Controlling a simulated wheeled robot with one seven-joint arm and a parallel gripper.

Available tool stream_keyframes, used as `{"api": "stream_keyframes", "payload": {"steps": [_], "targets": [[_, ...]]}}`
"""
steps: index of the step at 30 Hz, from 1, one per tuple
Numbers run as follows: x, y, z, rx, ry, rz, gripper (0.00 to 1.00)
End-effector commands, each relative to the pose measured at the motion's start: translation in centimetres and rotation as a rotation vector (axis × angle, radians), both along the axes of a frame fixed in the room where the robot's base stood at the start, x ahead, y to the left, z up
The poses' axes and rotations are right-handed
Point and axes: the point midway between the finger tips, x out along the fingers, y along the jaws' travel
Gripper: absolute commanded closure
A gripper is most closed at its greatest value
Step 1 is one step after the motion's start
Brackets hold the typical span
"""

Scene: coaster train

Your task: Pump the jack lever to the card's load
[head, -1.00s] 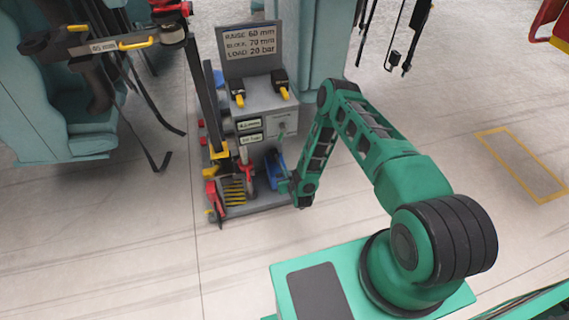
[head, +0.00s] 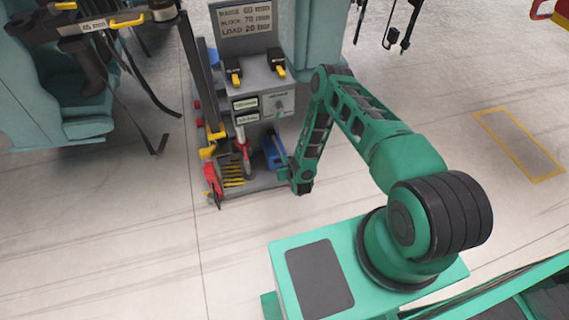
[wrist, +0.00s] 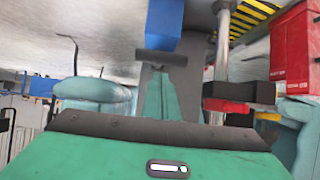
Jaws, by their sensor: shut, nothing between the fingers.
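The card (head: 245,22) on the jack stand (head: 265,80) reads raise 60 mm, block 70 mm, load 20 bar. Two small readouts (head: 246,110) below it are too small to read surely. A red-and-silver upright part (head: 243,145) stands low on the stand; I cannot tell if it is the jack lever. My gripper (head: 285,173) is low at the stand's right side, beside a blue part (head: 274,152). In the wrist view my gripper (wrist: 160,85) is shut and empty, pointing toward the blue part (wrist: 166,25). A silver rod (wrist: 222,50) and a red-tipped dark piece (wrist: 240,97) are to its right.
Yellow-striped pieces (head: 232,176) and a red part (head: 212,183) are at the stand's front left. A dark arm with a 65 mm label (head: 95,26) reaches in at upper left. A red box (wrist: 295,50) is right in the wrist view. Floor in front is clear.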

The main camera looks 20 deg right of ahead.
Motion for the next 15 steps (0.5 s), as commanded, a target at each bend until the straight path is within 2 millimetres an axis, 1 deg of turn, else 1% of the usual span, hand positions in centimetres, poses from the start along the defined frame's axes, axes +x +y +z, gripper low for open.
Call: {"api": "stream_keyframes", "payload": {"steps": [1, 2, 3, 9, 15], "targets": [[-0.1, -0.1, 1.1, 0.002, -0.001, -0.001, 1.00], [-0.1, -0.1, 1.7, 0.002, -0.001, -0.001, 1.00], [-1.4, 0.0, 1.4, 0.002, 0.007, -0.001, 1.00], [-5.6, 0.0, 1.6, 0.001, 0.004, -0.001, 1.00], [-8.7, 0.0, 1.7, 0.001, 0.003, -0.001, 1.00]]}}
